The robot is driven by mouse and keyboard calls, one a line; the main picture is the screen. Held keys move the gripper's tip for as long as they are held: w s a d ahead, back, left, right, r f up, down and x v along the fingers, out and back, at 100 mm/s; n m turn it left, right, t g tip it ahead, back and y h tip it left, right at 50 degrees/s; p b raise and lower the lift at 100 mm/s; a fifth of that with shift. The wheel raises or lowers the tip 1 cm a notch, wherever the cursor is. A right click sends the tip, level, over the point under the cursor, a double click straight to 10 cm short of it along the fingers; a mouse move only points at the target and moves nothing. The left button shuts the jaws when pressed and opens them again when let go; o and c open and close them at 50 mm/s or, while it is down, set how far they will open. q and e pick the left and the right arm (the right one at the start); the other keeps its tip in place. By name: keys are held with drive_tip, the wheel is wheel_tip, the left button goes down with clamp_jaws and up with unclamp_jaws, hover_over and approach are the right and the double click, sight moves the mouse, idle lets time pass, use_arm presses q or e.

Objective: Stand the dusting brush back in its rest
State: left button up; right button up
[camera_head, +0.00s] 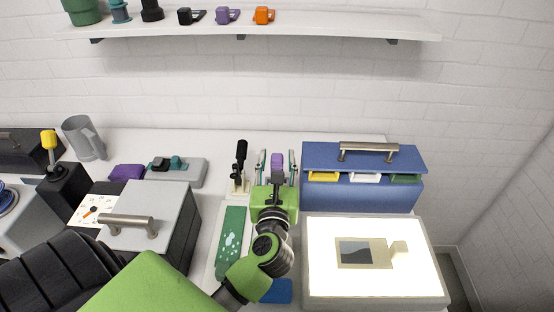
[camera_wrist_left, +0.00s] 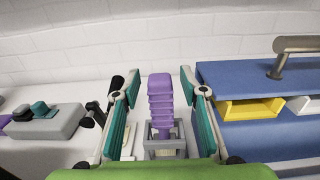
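A purple ribbed piece (camera_wrist_left: 160,100), which looks like the handle of the dusting brush, stands upright in a grey square frame (camera_wrist_left: 165,145) that looks like its rest. It also shows in the head view (camera_head: 277,159). Any bristles are hidden. My left gripper (camera_head: 277,155) is open, with one teal finger on each side of the purple piece and a gap to both. My right gripper is not in view.
A black-handled tool (camera_head: 240,158) stands in a cream holder just left of my left gripper. A blue box (camera_head: 360,195) with a bar handle stands close on the right, behind a lit panel (camera_head: 318,280). A green spotted strip (camera_head: 230,240) lies in front.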

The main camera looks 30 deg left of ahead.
use_arm(q)
drive_tip(key=shift+s, duration=0.1)
drive_tip(key=shift+b+v, duration=0.4)
drive_tip(key=shift+v, duration=1.65)
drive_tip(key=b+v, duration=0.1)
drive_tip(key=v, duration=0.2)
drive_tip(key=shift+s+d, duration=0.25)
drive_tip(key=shift+s, duration=0.05)
drive_tip(key=v, duration=1.2)
idle(0.4)
